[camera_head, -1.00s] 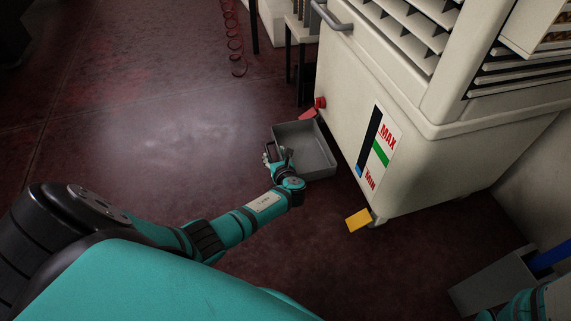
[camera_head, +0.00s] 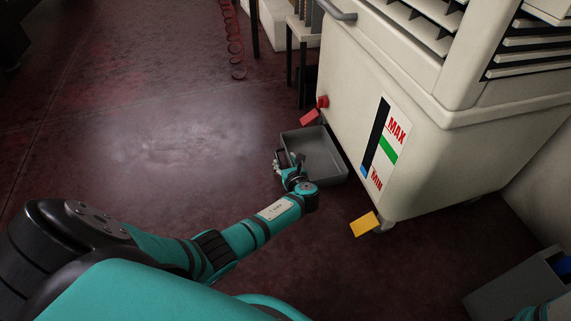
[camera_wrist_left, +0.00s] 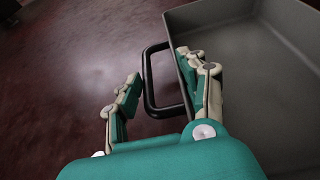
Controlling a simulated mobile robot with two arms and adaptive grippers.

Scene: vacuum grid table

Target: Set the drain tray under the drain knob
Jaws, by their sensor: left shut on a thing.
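The drain tray (camera_head: 328,163) is a grey open rectangular tray on or just above the floor beside the cream machine. The drain knob (camera_head: 322,101) is red, low on the machine's left corner. A red tilted piece (camera_head: 309,117) sits just below the knob, near the tray's far edge. My left gripper (camera_head: 282,162) is at the tray's left side. The left wrist view shows its fingers (camera_wrist_left: 155,92) on either side of the black handle of the tray (camera_wrist_left: 253,50), shut on it. My right gripper is out of view.
The cream machine (camera_head: 415,175) stands right of the tray, with a yellow piece (camera_head: 363,224) at its lower near corner. A grey bin (camera_head: 500,294) is at the lower right. A red coiled hose (camera_head: 236,50) lies at the back. The floor left of the tray is clear.

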